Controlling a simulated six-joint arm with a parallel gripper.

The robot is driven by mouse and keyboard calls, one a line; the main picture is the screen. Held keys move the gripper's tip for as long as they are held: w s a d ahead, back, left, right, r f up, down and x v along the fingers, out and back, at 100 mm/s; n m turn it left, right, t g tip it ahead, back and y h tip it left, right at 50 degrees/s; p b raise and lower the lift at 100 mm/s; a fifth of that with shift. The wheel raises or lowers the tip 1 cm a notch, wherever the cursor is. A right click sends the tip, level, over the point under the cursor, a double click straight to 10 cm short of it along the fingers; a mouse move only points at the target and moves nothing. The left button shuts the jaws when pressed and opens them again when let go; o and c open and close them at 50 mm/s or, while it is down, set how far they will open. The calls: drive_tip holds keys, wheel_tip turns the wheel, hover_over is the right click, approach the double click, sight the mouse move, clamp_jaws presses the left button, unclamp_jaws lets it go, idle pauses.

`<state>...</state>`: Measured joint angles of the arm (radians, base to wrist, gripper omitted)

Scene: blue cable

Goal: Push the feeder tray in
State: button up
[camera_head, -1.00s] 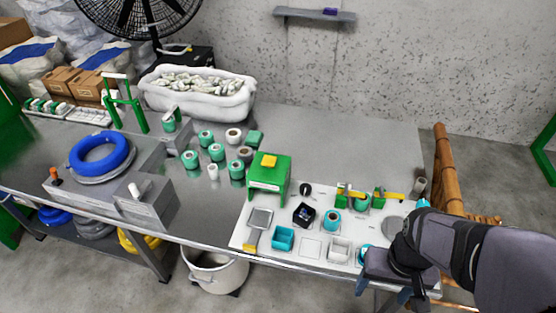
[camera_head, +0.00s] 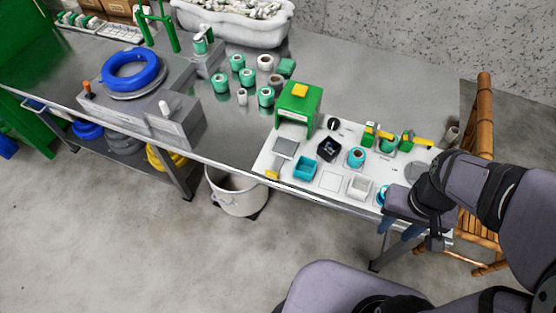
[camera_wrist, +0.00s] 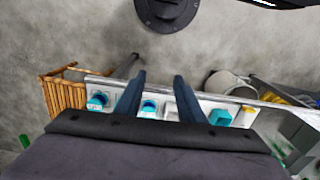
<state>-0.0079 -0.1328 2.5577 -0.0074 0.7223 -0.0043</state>
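The feeder is a green box with a yellow block on top (camera_head: 299,97), on the white board. What looks like the feeder tray, a flat grey plate (camera_head: 285,148), lies in front of the green box. A yellow handle-like piece (camera_head: 272,174) is at its near end, by the board's edge. I cannot tell whether plate and box are joined. My gripper (camera_head: 400,230) is at the board's front right edge, well right of the tray. In the wrist view, its two dark fingers (camera_wrist: 160,76) are apart with nothing visibly held between them.
The white board (camera_head: 330,182) also holds a teal bin (camera_head: 305,167), a black box (camera_head: 329,149), a white bin (camera_head: 359,187) and teal spools. Green spools stand behind. A bamboo frame (camera_head: 483,150) stands at the right. Open floor lies in front of the table.

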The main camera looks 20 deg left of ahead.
drive_tip(key=shift+s+a+f+n+g+h+b, duration=0.2)
drive_tip(key=shift+f+n+b, duration=0.25)
drive_tip(key=shift+f, duration=0.15)
drive_tip(key=shift+s+a+f+n+g+h+b, duration=0.1)
drive_tip(key=shift+a+f+n+g+b, duration=0.1)
drive_tip(key=shift+f+n+b, duration=0.3)
clamp_jaws()
drive_tip(key=w+a+f+n+t+h+b, duration=0.25)
drive_tip(key=a+f+n+h+b, duration=0.25)
drive_tip(key=f+n+b, duration=0.4)
drive_tip(key=w+a+f+n+t+h+b, duration=0.2)
drive_tip(key=a+f+n+t+h+b, duration=0.4)
drive_tip(key=n, duration=0.5)
drive_tip(key=s+a+f+n+t+y+b, duration=0.1)
drive_tip(key=s+a+n+t+y+b, duration=0.2)
drive_tip(key=a, duration=0.5)
drive_tip(key=s+a+f+n+t+y+b, duration=0.1)
drive_tip(key=s+a+n+t+y+b, duration=0.1)
drive_tip(key=a+n+t+y+b, duration=0.2)
drive_tip(key=s+a+f+n+t+y+b, duration=0.1)
drive_tip(key=s+a+n+t+y+b, duration=0.2)
drive_tip(key=a+n, duration=0.4)
drive_tip(key=a+y+b, duration=0.1)
drive_tip(key=a, duration=0.4)
drive_tip(key=shift+s+f+y, duration=0.15)
drive_tip(key=shift+s+y, duration=0.15)
